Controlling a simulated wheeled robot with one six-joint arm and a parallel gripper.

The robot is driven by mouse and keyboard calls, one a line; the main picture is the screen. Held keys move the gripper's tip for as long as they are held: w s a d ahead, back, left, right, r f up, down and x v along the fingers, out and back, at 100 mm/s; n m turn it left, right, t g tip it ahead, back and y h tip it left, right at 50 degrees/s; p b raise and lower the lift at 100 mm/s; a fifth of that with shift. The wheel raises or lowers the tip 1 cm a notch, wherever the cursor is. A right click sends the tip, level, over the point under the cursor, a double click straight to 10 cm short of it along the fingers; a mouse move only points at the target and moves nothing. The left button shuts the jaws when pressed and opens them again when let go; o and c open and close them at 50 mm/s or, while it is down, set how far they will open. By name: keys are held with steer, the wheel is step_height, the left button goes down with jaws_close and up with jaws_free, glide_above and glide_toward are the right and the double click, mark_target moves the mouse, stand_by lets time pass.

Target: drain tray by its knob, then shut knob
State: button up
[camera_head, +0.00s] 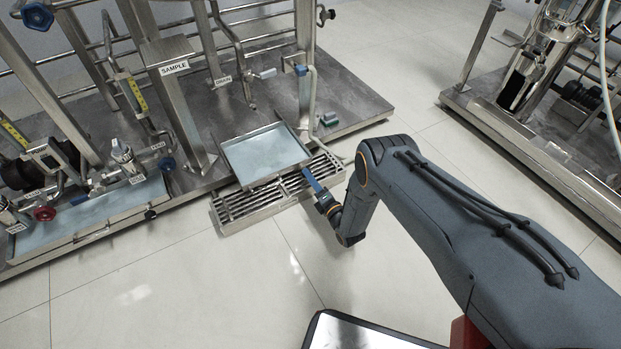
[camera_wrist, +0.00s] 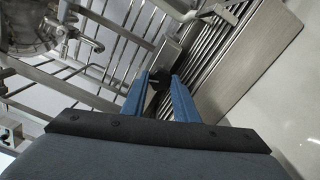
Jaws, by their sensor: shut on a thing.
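The tray (camera_head: 277,173) is a shallow square metal pan at the skid's front edge, above the floor grating. A pale bluish surface fills it, looking like liquid; its depth cannot be told. My gripper (camera_head: 307,173) is at the tray's front right corner, its blue fingers pointing up and left. In the wrist view my gripper (camera_wrist: 160,82) has a small dark knob (camera_wrist: 158,77) between its fingertips and is shut on it. The knob is hidden in the head view. Whether liquid is running out cannot be seen.
A slatted drain grating (camera_head: 240,206) lies on the floor below the tray. A longer tray (camera_head: 100,232) with valves stands at left. A post marked SAMPLE (camera_head: 178,100) rises behind. Another skid (camera_head: 540,150) stands at right.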

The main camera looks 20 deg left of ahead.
stand_by(0.5)
steer(key=o, duration=1.1)
steer(key=p+v, duration=0.2)
steer(key=v, duration=0.6)
steer(key=shift+p, duration=0.4)
